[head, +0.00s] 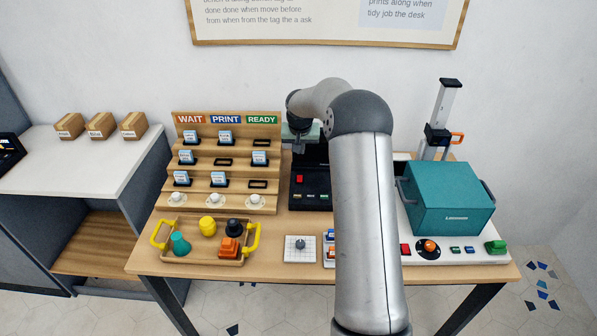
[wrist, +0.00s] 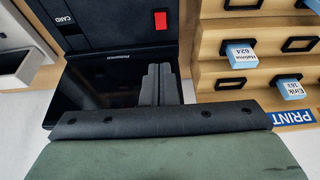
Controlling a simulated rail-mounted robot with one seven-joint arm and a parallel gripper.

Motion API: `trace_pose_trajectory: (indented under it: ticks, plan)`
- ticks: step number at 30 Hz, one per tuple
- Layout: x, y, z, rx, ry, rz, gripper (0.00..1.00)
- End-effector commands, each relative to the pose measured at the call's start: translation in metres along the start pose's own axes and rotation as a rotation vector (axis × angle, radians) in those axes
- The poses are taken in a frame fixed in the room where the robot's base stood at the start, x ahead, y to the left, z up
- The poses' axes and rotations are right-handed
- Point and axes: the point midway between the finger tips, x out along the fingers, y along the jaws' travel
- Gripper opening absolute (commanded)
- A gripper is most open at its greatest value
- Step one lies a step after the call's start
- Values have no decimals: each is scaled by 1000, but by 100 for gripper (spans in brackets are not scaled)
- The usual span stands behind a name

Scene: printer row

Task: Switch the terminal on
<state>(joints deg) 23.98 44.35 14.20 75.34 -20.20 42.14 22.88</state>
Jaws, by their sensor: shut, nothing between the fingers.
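The terminal (head: 310,187) is a black unit on the table, right of the wooden rack, partly hidden by my arm. Its front panel carries a red switch (head: 299,179) and a row of small keys. In the wrist view the terminal (wrist: 110,40) shows a CARD label, the red switch (wrist: 161,20) and a dark screen (wrist: 95,88). My gripper (wrist: 160,72) is shut and empty, its fingertips over the screen and apart from the red switch in the picture. Whether the fingers touch the screen I cannot tell. In the head view the fingers are hidden.
The rack (head: 225,165) with WAIT, PRINT and READY columns holds several cards and stands close left of the terminal. A tray (head: 205,250) with yellow handles holds coloured pieces. A teal box machine (head: 450,198) stands right. A white grid pad (head: 300,255) lies in front.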

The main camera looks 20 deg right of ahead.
Motion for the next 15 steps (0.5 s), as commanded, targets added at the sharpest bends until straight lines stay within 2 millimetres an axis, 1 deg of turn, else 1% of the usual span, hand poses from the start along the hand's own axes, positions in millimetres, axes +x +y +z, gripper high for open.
trace_pose_trajectory:
  ticks: [4, 8, 11, 15]
  plan:
    - [2, 0, 0, 0, -1, 0, 0]
    - [14, 0, 0, 0, -3, 0, 0]
    - [31, 0, 1, 0, -5, 0, 0]
    - [62, 0, 1, 0, -6, 0, 0]
